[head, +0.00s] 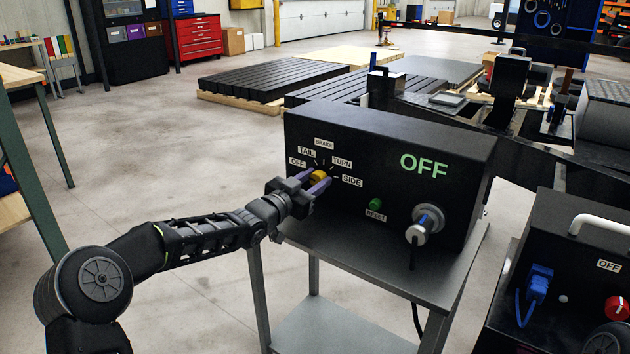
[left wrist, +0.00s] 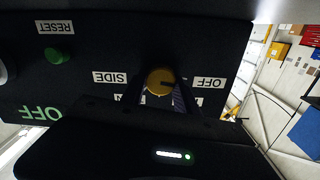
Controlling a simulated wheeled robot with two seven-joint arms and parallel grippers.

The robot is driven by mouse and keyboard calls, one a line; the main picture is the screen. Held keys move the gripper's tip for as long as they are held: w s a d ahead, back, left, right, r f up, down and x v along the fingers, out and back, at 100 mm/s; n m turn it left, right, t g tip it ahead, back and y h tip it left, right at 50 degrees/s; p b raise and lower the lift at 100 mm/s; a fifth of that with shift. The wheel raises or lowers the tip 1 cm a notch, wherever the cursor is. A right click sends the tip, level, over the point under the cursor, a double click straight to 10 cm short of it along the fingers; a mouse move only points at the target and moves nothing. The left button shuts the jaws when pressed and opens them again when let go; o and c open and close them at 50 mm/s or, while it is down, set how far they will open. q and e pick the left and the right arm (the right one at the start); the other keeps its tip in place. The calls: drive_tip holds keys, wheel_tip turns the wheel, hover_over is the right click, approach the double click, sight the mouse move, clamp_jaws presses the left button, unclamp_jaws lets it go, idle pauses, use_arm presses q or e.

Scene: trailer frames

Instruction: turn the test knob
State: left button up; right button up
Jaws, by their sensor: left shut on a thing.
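The yellow test knob (head: 319,176) is on the front of a black test box (head: 390,150), ringed by the labels OFF, TAIL, BRAKE, TURN and SIDE. My left gripper (head: 312,186) is at the knob, its fingers shut on it from either side. In the left wrist view the knob (left wrist: 159,81) shows between the fingers, with a dark pointer mark on its right part, toward the OFF label (left wrist: 208,83). The box's large green lettering (head: 424,165) reads OFF. My right gripper is not in view.
A green RESET button (head: 376,203) and a round socket with a plug (head: 425,224) are right of the knob. The box stands on a grey metal stand (head: 375,255). A second black box (head: 570,250) with a red knob is at the lower right. The floor at left is clear.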

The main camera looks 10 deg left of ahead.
use_arm(q)
clamp_jaws()
